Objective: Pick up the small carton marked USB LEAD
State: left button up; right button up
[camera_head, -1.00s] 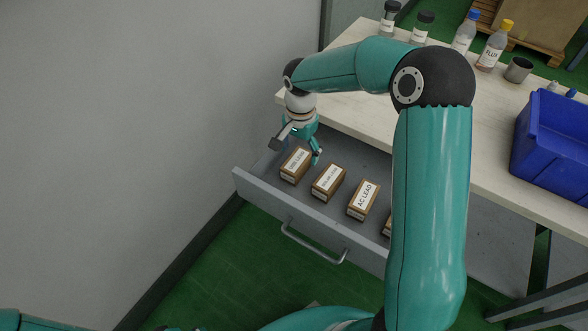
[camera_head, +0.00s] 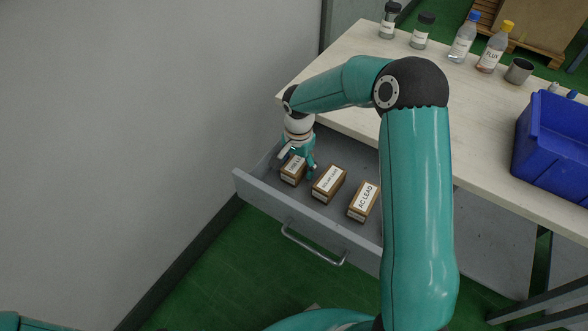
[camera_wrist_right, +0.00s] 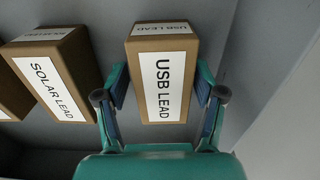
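The small carton marked USB LEAD (camera_wrist_right: 162,75) is brown with a white label. In the right wrist view it stands between the two fingers of my right gripper (camera_wrist_right: 160,97). The fingers are open, one on each side, with small gaps to the carton. In the head view the carton (camera_head: 293,171) is the leftmost in the open drawer (camera_head: 262,196), and my right gripper (camera_head: 298,165) is down over it, hiding part of it. My left gripper is not clearly in view; only a piece of my left arm shows at the bottom left.
The SOLAR LEAD carton (camera_head: 329,183) and the AC LEAD carton (camera_head: 363,201) stand to the right in the drawer. The drawer's left wall is near the gripper. The worktop (camera_head: 345,112) above carries bottles, a grey cup (camera_head: 519,71) and a blue bin (camera_head: 553,145).

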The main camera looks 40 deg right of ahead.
jog(key=c, duration=0.9)
jog(key=shift+r, duration=0.1)
